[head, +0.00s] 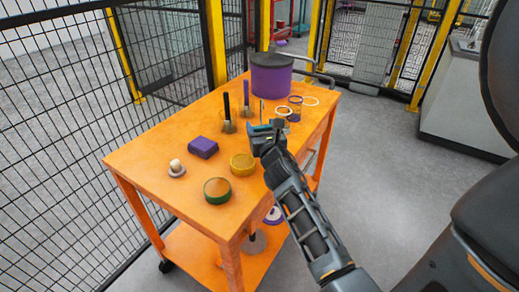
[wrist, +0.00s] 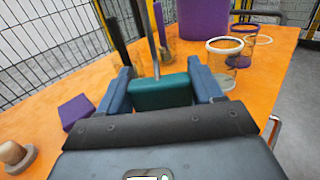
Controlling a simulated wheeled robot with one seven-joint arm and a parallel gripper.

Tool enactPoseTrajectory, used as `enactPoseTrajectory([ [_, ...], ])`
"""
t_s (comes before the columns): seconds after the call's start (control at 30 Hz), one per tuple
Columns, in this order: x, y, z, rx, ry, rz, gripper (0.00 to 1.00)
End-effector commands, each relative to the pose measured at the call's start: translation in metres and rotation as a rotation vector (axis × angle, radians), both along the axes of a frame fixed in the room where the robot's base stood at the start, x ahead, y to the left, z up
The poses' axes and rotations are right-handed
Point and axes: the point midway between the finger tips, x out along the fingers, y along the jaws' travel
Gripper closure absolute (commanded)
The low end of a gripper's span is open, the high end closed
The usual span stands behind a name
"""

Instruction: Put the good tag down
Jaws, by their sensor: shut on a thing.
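My gripper (wrist: 163,88) is shut on a dark green block, which I take to be the good tag (wrist: 162,93); it sits between the two blue-grey fingers. In the head view my gripper (head: 265,130) is over the right half of the orange table (head: 150,150), and only a sliver of the tag shows there. I cannot tell whether the tag touches the table top.
Black and purple upright posts (head: 227,105) stand just beyond my gripper. Glass jars (head: 294,108) and a big purple drum (head: 271,75) are farther back. A purple block (head: 203,147), a yellow tin (head: 242,164) and a green-sided tin (head: 217,190) lie nearer.

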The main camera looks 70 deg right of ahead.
Motion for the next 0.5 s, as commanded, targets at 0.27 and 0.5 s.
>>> enactPoseTrajectory([
  [0.27,0.003,0.007,-0.008,0.001,-0.001,-0.001,0.65],
  [0.5,0.003,0.007,-0.033,0.001,-0.002,-0.001,0.65],
])
